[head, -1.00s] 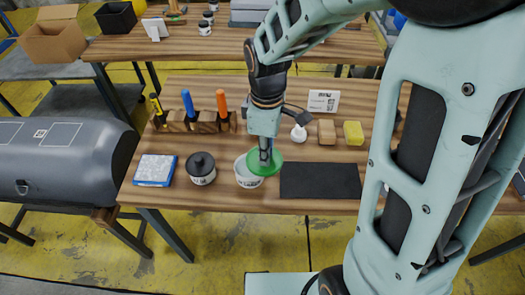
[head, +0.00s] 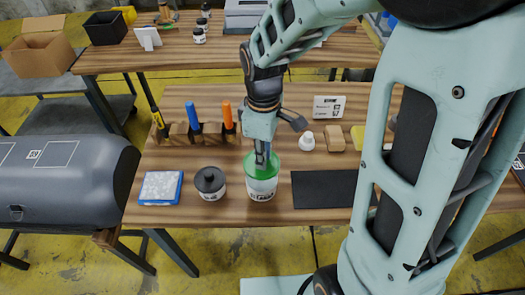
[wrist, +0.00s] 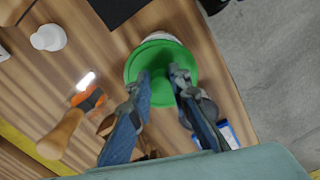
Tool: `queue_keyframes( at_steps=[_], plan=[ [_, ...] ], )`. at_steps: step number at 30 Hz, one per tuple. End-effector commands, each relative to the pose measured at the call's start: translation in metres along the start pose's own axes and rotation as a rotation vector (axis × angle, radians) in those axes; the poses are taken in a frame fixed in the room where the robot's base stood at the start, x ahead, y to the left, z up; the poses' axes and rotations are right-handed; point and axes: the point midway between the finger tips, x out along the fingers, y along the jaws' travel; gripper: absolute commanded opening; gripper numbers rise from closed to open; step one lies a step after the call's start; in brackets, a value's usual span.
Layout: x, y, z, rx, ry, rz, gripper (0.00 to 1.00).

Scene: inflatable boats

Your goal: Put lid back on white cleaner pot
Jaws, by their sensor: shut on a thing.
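The white cleaner pot (head: 262,192) stands upright near the front of the table, with dark lettering on its side. The green lid (head: 251,167) covers the pot's mouth. Whether it is fully seated or slightly tilted I cannot tell. My gripper (head: 263,160) points down from above and is shut on the lid's upper side. In the wrist view, the lid (wrist: 160,55) lies between and beyond my fingertips (wrist: 162,76), and a sliver of the white pot (wrist: 161,35) shows past its far edge.
A black-lidded pot (head: 210,183) stands close on the left, with a blue-and-white box (head: 161,187) beyond it. A black mat (head: 322,189) lies to the right. Behind are a tool rack (head: 197,133), a white bottle (head: 306,141) and a tan block (head: 334,138).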

Motion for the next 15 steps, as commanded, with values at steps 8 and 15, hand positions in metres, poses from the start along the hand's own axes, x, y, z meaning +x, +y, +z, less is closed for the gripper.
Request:
queue_keyframes(
  at_steps=[8, 15],
  plan=[
    [0.027, -0.001, 0.000, -0.001, -0.001, -0.001, 0.00],
    [0.050, -0.001, 0.000, -0.001, -0.001, -0.001, 0.00]
  ],
)
